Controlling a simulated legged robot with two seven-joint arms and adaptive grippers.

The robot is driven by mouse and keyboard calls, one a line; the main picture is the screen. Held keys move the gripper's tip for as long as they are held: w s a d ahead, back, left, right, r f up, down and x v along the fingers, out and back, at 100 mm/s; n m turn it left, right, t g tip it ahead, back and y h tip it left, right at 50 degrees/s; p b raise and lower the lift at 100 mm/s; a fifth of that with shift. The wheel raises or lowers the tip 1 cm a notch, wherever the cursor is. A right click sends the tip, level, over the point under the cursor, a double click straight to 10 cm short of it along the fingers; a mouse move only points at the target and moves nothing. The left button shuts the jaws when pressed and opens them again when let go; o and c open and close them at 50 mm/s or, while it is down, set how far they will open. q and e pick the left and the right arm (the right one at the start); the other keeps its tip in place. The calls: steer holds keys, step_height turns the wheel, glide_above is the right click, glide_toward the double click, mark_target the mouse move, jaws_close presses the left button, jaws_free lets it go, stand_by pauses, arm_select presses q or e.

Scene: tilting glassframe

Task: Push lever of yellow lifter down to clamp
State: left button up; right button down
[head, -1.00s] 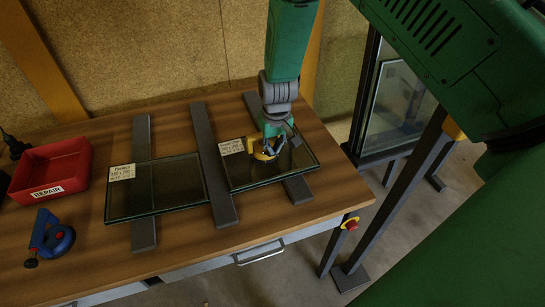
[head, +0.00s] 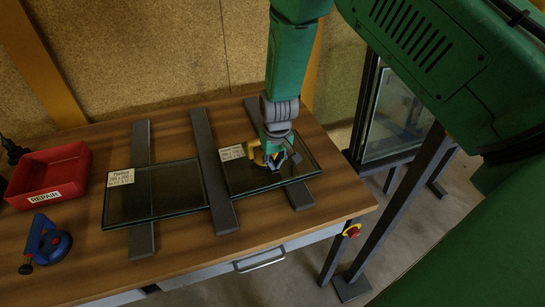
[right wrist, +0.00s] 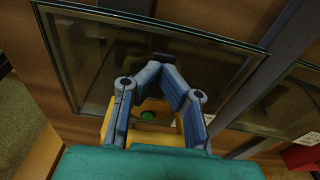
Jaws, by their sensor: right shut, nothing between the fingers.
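The yellow lifter (head: 254,153) rests on the right-hand glass pane (head: 296,172); it is mostly hidden behind my right gripper (head: 280,163). In the right wrist view, part of its yellow body (right wrist: 150,138) with a green spot shows below the blue fingers. The right gripper is over the lifter, its fingertips (right wrist: 161,68) together and empty. A small dark piece shows just beyond the fingertips; I cannot tell whether it is the lever or whether they touch it. My left gripper is not in view.
Another pane (head: 155,192) lies to the left on dark rails. A blue lifter (head: 45,245) and a red REPAIR bin (head: 50,174) are at the table's left. A rack with upright glass (head: 395,110) stands right of the table. The wooden front strip is clear.

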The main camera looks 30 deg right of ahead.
steer(key=shift+s+a+r+p, duration=0.2)
steer(key=shift+s+r+p, duration=0.15)
steer(key=shift+s, duration=0.2)
steer(key=shift+s+a+r+p, duration=0.15)
steer(key=shift+s+r+p, duration=0.15)
steer(key=shift+s, duration=0.35)
steer(key=shift+f, duration=0.15)
steer(key=shift+r, duration=0.2)
step_height(320, 180, up, 11)
steer(key=s, duration=0.1)
steer(key=shift+a+r, duration=0.15)
steer(key=shift+r, duration=0.05)
